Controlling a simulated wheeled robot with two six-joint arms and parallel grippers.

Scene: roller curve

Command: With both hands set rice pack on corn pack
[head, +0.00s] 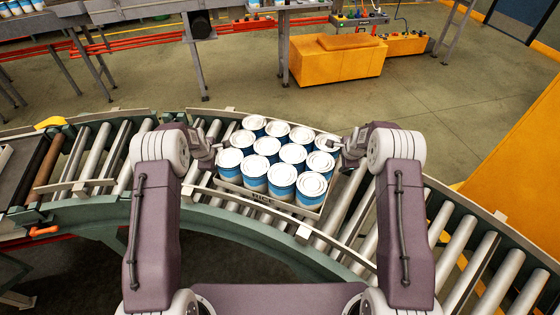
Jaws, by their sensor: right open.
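A pack of several blue-and-white cans with pale lids, in a shallow tray (227,184), sits on the curved roller conveyor in front of me. Its front label is small and seems to read RICE, so I take it as the rice pack. My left gripper (217,150) is at the pack's left side, and its jaws are too small to read. My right gripper (336,143) is open at the pack's right side, close to the cans. I cannot tell whether either gripper touches the tray. No separate corn pack can be made out.
The roller conveyor (475,262) curves away to the right with bare rollers, and bare rollers (98,150) also lie to the left. Metal guide rails edge it. An orange cabinet (335,60) stands on the floor behind. More cans (20,6) stand on a far conveyor.

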